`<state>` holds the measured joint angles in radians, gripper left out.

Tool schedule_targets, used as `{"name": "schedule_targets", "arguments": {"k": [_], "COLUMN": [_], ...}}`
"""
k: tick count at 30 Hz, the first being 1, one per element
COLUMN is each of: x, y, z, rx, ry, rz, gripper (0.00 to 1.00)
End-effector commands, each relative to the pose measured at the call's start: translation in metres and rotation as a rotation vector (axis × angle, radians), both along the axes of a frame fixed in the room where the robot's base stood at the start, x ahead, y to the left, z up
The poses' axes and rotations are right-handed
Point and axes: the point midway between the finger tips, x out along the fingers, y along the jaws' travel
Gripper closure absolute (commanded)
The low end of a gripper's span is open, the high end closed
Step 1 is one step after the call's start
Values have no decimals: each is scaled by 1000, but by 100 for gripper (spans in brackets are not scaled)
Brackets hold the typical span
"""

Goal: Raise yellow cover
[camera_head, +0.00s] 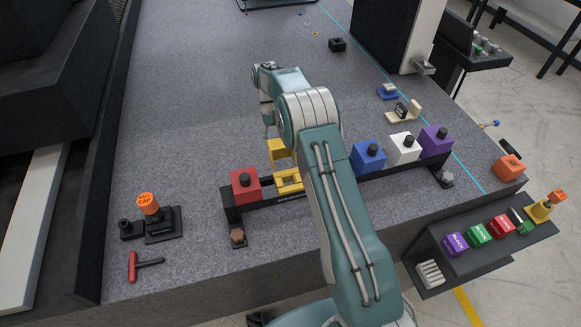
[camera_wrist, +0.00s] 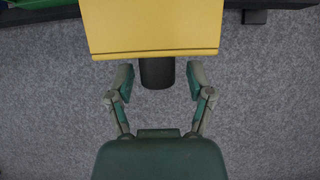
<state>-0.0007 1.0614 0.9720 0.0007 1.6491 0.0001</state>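The yellow cover (camera_head: 279,150) shows in the head view just behind a yellow frame (camera_head: 289,181) on the black bar; it looks tipped up and apart from the frame's front. In the wrist view the yellow cover (camera_wrist: 153,28) fills the top middle. A black knob (camera_wrist: 157,73) sticks out from under its edge. My gripper (camera_wrist: 160,82) is open, with one finger on each side of the knob's end and gaps on both sides. In the head view my gripper (camera_head: 269,128) is behind the cover, partly hidden by my arm.
On the bar stand a red block (camera_head: 245,184) to the left and blue (camera_head: 368,156), white (camera_head: 404,149) and purple (camera_head: 435,140) blocks to the right. The granite behind left is clear.

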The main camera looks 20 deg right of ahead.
Motion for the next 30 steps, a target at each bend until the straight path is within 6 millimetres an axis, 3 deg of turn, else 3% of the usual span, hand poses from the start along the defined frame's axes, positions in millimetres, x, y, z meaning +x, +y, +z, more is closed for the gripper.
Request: {"name": "schedule_targets", "arguments": {"k": [8,24,30], "x": [2,30,31], "y": [0,0,0], "z": [3,49,52], "rx": [-1,-1,-1], "ry": [-2,-2,-1], "rz": [-1,-1,-1], "gripper": [31,31,31]}}
